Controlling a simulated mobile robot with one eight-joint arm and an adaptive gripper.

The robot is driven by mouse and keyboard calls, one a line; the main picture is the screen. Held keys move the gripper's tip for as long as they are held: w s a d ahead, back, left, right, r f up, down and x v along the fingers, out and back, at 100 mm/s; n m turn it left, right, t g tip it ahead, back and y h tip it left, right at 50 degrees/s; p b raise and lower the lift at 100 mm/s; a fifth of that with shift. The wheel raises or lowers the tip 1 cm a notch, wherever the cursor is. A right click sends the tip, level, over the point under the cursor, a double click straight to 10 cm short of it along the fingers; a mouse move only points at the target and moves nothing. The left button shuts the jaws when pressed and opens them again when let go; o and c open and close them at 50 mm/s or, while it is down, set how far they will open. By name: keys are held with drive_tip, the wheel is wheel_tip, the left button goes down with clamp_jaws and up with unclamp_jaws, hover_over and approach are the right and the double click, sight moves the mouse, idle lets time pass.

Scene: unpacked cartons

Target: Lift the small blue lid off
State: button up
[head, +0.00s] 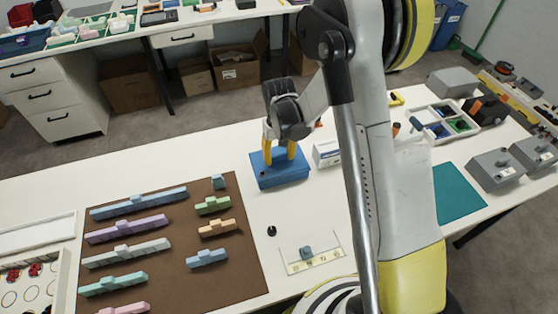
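A small blue box with a blue lid (279,174) stands on the white table, just beyond the brown mat. My gripper (281,154) points down at it from above, with its yellow fingers at the lid's top. The fingers look spread a little apart. Whether they press on a part of the lid between them is too small to tell. The lid looks level and I see no gap under it. The dark gripper body hides what lies directly behind it.
A brown mat (240,272) with several coloured profile pieces lies left of the box. A white carton (327,153) stands close right of it. A small labelled fixture (315,262) and a black knob (271,231) are nearer. My arm blocks the right middle.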

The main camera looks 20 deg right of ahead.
sight(279, 155)
drive_tip(key=shift+r, duration=0.1)
idle(0.3)
wheel_tip(279, 155, up, 4)
drive_tip(key=shift+r+p, duration=0.25)
drive_tip(key=shift+p, duration=0.75)
drive_tip(key=w+d+r+p, duration=0.2)
drive_tip(key=d+r, duration=0.4)
drive_tip(key=d, duration=0.5)
drive_tip(key=shift+w+d+r+p, duration=0.2)
drive_tip(key=shift+d+p, duration=0.05)
drive_tip(key=shift+p, duration=0.1)
